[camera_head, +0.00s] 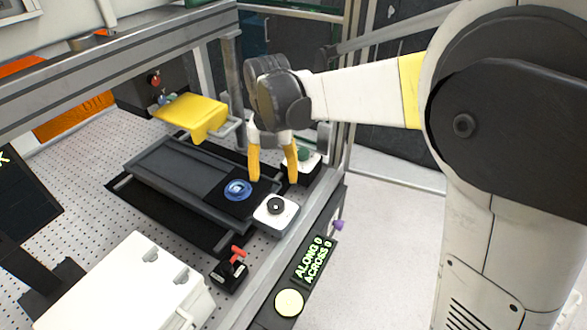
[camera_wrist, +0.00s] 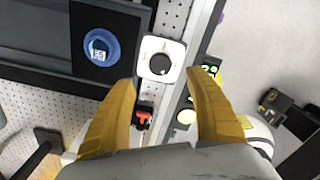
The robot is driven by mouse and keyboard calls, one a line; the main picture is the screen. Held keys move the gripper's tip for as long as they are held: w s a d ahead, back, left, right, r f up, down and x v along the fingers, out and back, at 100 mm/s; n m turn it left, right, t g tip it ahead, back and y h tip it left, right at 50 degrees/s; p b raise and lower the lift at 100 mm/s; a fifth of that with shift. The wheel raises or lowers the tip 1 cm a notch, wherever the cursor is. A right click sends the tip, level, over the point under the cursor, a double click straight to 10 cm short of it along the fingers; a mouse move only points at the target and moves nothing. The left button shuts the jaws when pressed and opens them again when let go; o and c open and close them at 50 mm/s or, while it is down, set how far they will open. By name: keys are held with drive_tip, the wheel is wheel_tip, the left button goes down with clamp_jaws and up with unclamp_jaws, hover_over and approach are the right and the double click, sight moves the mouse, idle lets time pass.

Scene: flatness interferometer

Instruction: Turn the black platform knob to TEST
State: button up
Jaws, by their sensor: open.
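The black knob (camera_head: 276,206) sits on a small white box (camera_head: 262,215) at the near right corner of the dark platform (camera_head: 170,177). In the wrist view the knob (camera_wrist: 160,64) shows as a round black cap on its white plate, ahead of my fingertips. No TEST lettering is readable, so its setting cannot be told. My gripper (camera_head: 273,179) has two yellow fingers, spread apart and empty, pointing down above and behind the knob. In the wrist view the gripper (camera_wrist: 164,80) has the knob between the lines of its fingers, with nothing touching it.
A blue ring piece (camera_head: 237,190) lies on the platform, left of the knob. A green knob (camera_head: 303,154) is behind my fingers. A red-handled switch (camera_head: 237,255), a display reading ALONG 0, ACROSS 0 (camera_head: 313,258) and a pale round button (camera_head: 289,303) are nearer. A metal frame rail (camera_head: 130,60) crosses upper left.

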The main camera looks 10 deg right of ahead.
sight(276, 202)
wheel_tip(276, 202, down, 11)
drive_tip(key=b, duration=0.3)
drive_tip(key=shift+s+r, duration=0.1)
drive_tip(key=shift+r, duration=0.05)
drive_tip(key=c, duration=1.2)
drive_tip(key=shift+m, duration=0.3)
